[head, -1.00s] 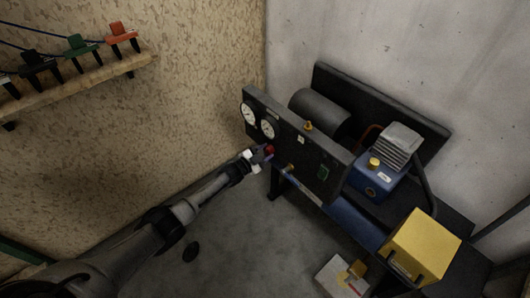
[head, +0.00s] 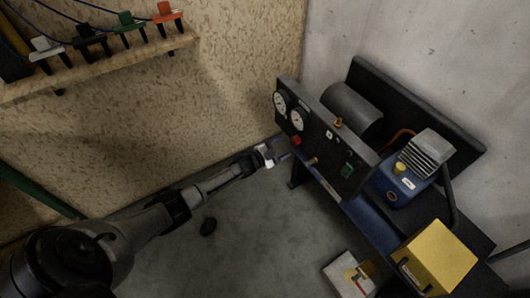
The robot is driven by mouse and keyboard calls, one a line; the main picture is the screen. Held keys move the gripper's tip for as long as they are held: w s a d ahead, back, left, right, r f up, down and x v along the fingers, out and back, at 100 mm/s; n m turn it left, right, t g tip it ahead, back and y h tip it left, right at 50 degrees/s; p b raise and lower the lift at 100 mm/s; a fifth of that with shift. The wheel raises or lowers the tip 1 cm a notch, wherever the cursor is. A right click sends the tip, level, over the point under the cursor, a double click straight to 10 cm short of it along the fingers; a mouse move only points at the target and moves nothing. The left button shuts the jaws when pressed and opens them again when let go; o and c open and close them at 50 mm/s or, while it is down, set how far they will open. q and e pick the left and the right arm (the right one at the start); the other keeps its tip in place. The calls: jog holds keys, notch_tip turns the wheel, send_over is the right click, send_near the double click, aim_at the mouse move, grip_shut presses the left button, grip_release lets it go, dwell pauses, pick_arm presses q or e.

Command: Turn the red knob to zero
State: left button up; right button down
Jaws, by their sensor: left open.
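The red knob (head: 296,141) is small and sits on the dark front panel (head: 325,146) of the machine, below two white round gauges (head: 289,110). My left gripper (head: 277,157) is open, just left of and below the knob in the picture, and appears apart from it. Nothing shows between its fingers. The knob's pointer and scale are too small to read. My right gripper is not in view.
The machine carries a dark cylinder (head: 353,107), a blue unit (head: 394,186) and a yellow box (head: 437,257). A white box (head: 348,275) stands on the floor below. A wooden shelf (head: 110,66) with coloured clamps is on the left wall. Grey floor (head: 250,240) is open below my arm.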

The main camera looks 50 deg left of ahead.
pick_arm(q)
jog(key=s+a+p, duration=0.1)
jog(key=s+p, duration=0.1)
jog(key=s, duration=0.6)
jog(key=shift+s+a, duration=0.25)
